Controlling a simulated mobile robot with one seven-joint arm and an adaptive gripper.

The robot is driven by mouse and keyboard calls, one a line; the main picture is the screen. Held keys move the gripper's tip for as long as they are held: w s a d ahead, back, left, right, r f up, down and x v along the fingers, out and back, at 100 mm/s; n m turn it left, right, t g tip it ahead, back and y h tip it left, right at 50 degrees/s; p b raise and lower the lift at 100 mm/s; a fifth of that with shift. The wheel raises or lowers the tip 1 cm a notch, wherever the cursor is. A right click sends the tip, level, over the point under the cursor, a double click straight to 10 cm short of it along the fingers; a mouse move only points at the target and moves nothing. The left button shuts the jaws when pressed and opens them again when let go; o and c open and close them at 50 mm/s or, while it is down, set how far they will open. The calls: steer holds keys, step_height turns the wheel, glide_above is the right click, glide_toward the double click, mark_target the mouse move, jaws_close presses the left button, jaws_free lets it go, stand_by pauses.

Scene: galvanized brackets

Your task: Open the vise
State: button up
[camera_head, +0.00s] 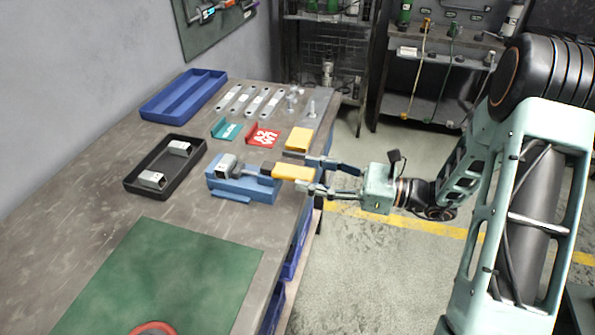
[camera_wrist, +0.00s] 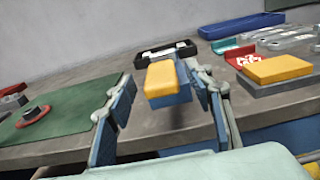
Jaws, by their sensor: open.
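The blue vise (camera_head: 228,184) stands on the workbench near its right edge. A grey metal piece (camera_head: 227,164) sits at the top of its left part. A yellow block-shaped handle (camera_head: 292,172) sticks out on the vise's right side, over the bench edge; it also shows in the wrist view (camera_wrist: 160,77). My gripper (camera_head: 307,173) is open, with its fingers on either side of the yellow handle. In the wrist view my gripper (camera_wrist: 162,82) has its right finger close to the handle and its left finger clearly apart. Contact cannot be told.
A black tray (camera_head: 130,181) with two grey brackets lies left of the vise. Behind stand a blue bin (camera_head: 151,112), metal strips, a teal bracket (camera_head: 224,128), a red bracket (camera_head: 262,136) and another yellow block (camera_head: 298,138). A green mat (camera_head: 165,275) lies in front.

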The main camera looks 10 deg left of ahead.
mark_target(274, 167)
steer(key=shift+w+a, duration=0.2)
steer(key=shift+a, duration=1.55)
jaws_close()
